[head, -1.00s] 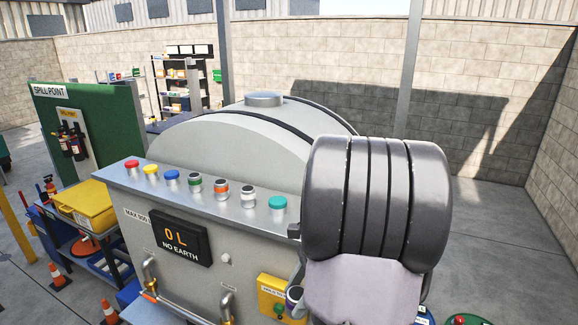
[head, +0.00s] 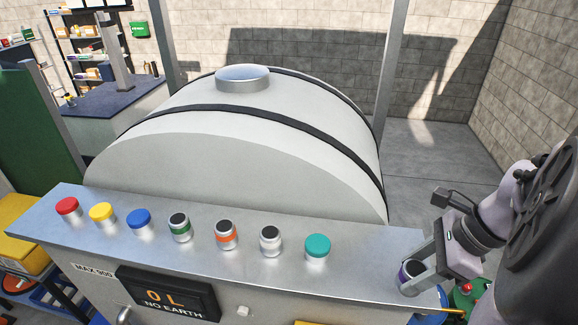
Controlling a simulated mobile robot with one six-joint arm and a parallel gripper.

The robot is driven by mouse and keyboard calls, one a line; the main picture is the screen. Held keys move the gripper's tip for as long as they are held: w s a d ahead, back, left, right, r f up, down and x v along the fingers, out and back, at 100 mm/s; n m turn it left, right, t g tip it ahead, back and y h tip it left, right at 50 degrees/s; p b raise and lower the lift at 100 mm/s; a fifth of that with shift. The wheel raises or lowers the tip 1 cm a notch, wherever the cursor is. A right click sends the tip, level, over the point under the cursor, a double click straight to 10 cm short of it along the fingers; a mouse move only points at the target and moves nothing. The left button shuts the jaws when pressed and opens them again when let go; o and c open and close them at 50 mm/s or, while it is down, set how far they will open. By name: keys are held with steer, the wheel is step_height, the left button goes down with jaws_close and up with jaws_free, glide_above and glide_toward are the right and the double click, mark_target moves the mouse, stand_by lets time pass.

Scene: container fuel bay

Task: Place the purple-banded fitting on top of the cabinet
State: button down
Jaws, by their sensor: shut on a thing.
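My gripper (head: 412,273) is at the right in the head view, shut on the purple-banded fitting (head: 410,278). The fitting has a dark top and a purple band, and my fingers hide part of it. It is near the right end of the cabinet top (head: 370,250); I cannot tell whether it touches the surface. A row of fittings stands upright along the cabinet top: red-capped (head: 67,208), yellow-capped (head: 102,214), blue-capped (head: 139,219), green-banded (head: 180,228), orange-banded (head: 226,236), plain silver (head: 270,240) and teal-capped (head: 317,248).
A large pale tank (head: 240,150) with black straps rises behind the cabinet top. A display (head: 168,295) on the front reads "0 L NO EARTH". The top between the teal-capped fitting and my gripper is clear. A yellow box (head: 22,235) is at the left.

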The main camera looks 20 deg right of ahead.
steer(key=w, duration=0.3)
steer(key=w+p, duration=0.1)
steer(key=w, duration=0.3)
steer(key=w+a+f, duration=0.1)
steer(key=w, duration=0.2)
steer(key=shift+w+a+p, duration=0.1)
steer(key=shift+w+p, duration=0.1)
steer(key=shift+p, duration=0.1)
step_height(320, 180, down, 3)
steer(key=shift+r, duration=0.2)
steer(key=shift+f, duration=0.4)
steer(key=shift+w+f, duration=0.1)
steer(key=shift+f, duration=0.2)
steer(key=c, duration=0.7)
jaws_free()
steer(key=shift+r, duration=0.1)
